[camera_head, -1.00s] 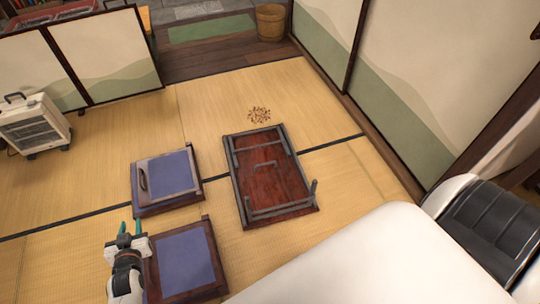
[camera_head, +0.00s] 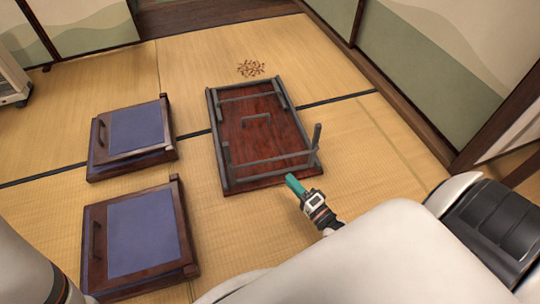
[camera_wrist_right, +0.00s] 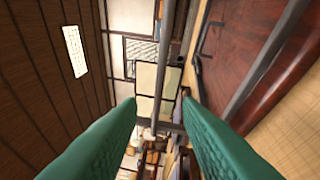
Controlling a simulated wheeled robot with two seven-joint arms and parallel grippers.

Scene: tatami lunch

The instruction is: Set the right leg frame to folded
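The low table (camera_head: 240,140) lies upside down on the tatami, its dark red underside up. One grey leg frame (camera_head: 270,160) at its near end stands up from the underside, with an upright post at its right. The other leg frame (camera_head: 250,97) at the far end looks low and flat. My right gripper (camera_head: 293,183) is just off the table's near right corner. In the right wrist view its teal fingers (camera_wrist_right: 162,125) are apart, with a grey bar (camera_wrist_right: 172,65) seen between them; contact is not visible. My left gripper is out of view.
Two dark wooden floor seats with blue pads, one farther (camera_head: 138,128) and one nearer (camera_head: 143,235), lie left of the table. A brown scatter (camera_head: 250,68) lies beyond it. Sliding panels (camera_head: 440,70) stand at the right. Tatami is clear between seats and table.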

